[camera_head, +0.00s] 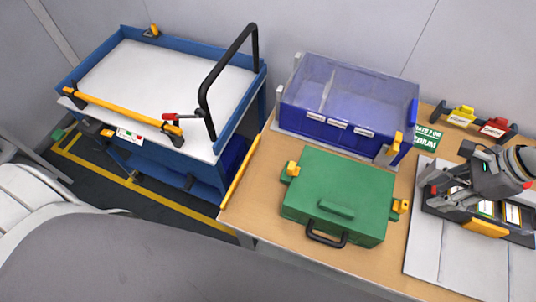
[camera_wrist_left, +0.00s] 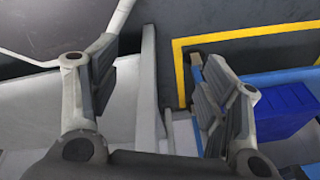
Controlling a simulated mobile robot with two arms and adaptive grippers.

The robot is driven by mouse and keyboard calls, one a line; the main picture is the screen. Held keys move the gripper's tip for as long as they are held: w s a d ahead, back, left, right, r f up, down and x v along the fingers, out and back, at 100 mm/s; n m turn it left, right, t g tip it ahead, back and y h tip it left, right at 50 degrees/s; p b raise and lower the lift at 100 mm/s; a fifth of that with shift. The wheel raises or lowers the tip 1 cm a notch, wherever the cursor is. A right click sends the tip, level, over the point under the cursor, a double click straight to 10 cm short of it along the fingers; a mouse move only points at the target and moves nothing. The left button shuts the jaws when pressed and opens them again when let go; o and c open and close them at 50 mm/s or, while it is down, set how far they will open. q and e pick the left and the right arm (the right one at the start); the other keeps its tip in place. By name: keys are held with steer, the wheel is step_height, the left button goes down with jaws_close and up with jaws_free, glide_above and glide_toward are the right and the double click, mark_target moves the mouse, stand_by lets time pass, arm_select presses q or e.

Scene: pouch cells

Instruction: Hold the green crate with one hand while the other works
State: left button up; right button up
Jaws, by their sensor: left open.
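The green crate (camera_head: 340,187) stands on the wooden table with its lid shut. It has a black handle (camera_head: 326,236) at the front and yellow latches on its left and right sides. No gripper touches it. My right gripper (camera_head: 437,188) is to the right of the crate, low over a dark tray (camera_head: 522,238) holding white and green labelled pieces. Whether its fingers hold anything is unclear. My left gripper (camera_wrist_left: 155,88) shows in the left wrist view, fingers wide apart and empty. It is not seen in the head view.
A blue bin with a clear cover (camera_head: 345,95) stands behind the crate. A blue cart (camera_head: 180,75) with a black hoop handle stands left of the table. A green sign (camera_head: 428,138) and yellow and red holders (camera_head: 462,115) are at the back right. Bare wood lies around the crate.

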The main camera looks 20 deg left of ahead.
mark_target(285, 169)
arm_select(q)
steer(key=shift+o, duration=0.2)
steer(key=w+a+r+m+t, duration=0.2)
steer(key=w+m, duration=0.1)
steer(key=w, duration=0.3)
steer(key=w+a+r+m+t, duration=0.2)
steer(key=w+a+r+m, duration=0.1)
steer(key=w, duration=0.3)
steer(key=shift+r+m+t+h, duration=0.15)
steer(key=shift+m+t+h, duration=0.15)
steer(key=shift+m, duration=0.2)
steer(key=w+a+r+m+t+h, duration=0.2)
steer(key=w+r+m+t+h, duration=0.25)
steer(key=w+r+m, duration=0.65)
steer(key=w+d+r+m+h, duration=0.1)
steer(key=d+r+m+h, duration=0.1)
steer(key=r+m+h, duration=0.5)
steer(key=w+d+r+m+h, duration=0.1)
steer(key=d+r+m+h, duration=0.1)
steer(key=r+m, duration=0.95)
steer(key=shift+w+d+r+m+g+h, duration=0.65)
steer(key=shift+w+d+r+m+g, duration=0.4)
steer(key=shift+d+m+g, duration=1.5)
steer(key=shift+w+d+r+m+g+h, duration=0.85)
steer(key=shift+d+m+g, duration=0.7)
steer(key=shift+d, duration=2.05)
steer(key=shift+w+d+r+m+g+h, duration=0.45)
steer(key=shift+w+d+r+m+g, duration=1.05)
steer(key=shift+d+m, duration=1.2)
